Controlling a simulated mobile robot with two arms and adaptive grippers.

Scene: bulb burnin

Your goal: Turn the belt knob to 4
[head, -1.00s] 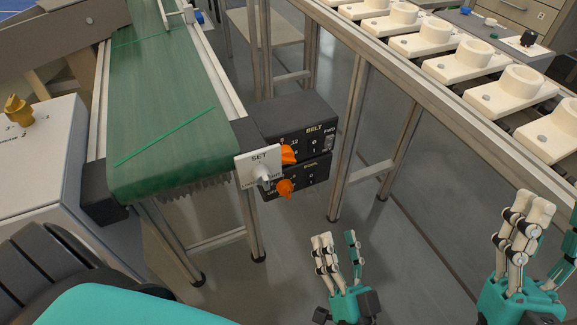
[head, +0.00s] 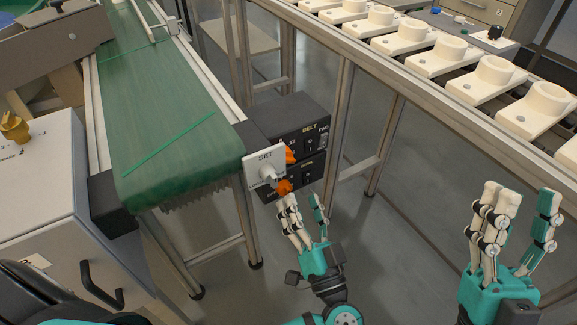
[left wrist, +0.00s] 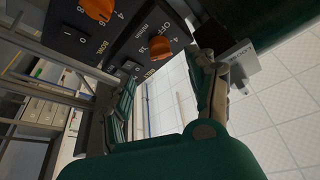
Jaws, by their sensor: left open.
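The black BELT box (head: 308,108) sits beside the conveyor's end. Just below is the BOWL box (head: 312,176) with another orange knob (head: 284,187). My left gripper (head: 303,202) is open and empty, its fingertips just below the lower knob. In the left wrist view, an orange knob (left wrist: 160,48) shows ahead of the open fingers, apart from them; another knob (left wrist: 98,9) is at the top. My right gripper (head: 522,195) is open and empty at the right.
The green conveyor belt (head: 165,125) runs up at the left. A grey cabinet (head: 55,200) with a brass knob (head: 14,128) stands at far left. A metal-framed rack with several white fixtures (head: 493,82) runs along the right. Floor between is clear.

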